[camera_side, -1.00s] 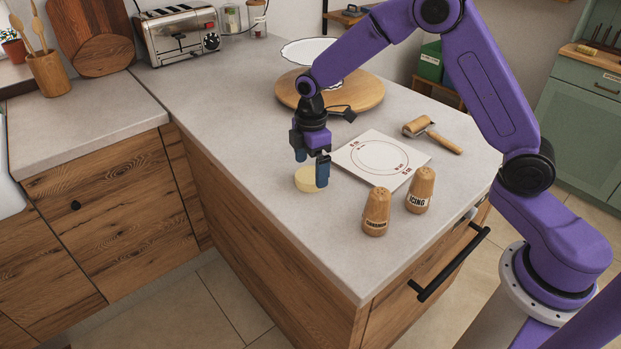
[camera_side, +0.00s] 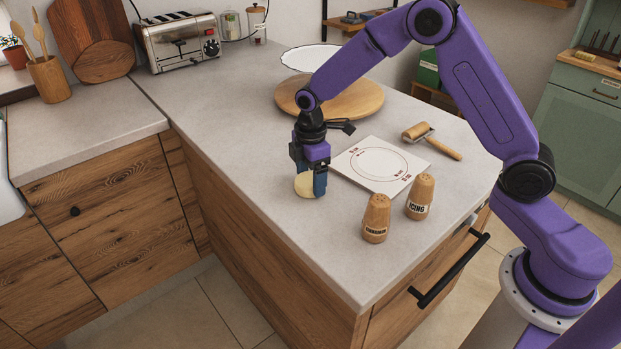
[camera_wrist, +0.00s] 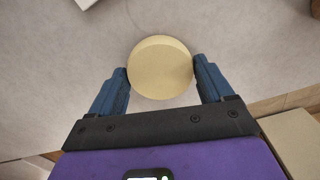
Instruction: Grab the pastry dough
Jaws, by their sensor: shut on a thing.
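The pastry dough (camera_side: 304,185) is a pale yellow, thick round disc at the left part of the grey worktop. In the side view it looks tilted, and my gripper partly hides it. My gripper (camera_side: 311,190) points down, with its blue fingers at the dough. In the wrist view the dough (camera_wrist: 160,68) sits between the two fingertips of my gripper (camera_wrist: 160,80), one on each side, and the jaws are shut on it. I cannot tell whether the dough is clear of the worktop.
A white mat with red circles (camera_side: 352,166) lies just right of my gripper. Two wooden shakers, cinnamon (camera_side: 376,218) and icing (camera_side: 420,196), stand at the front. A small wooden roller (camera_side: 432,140) lies behind the mat.

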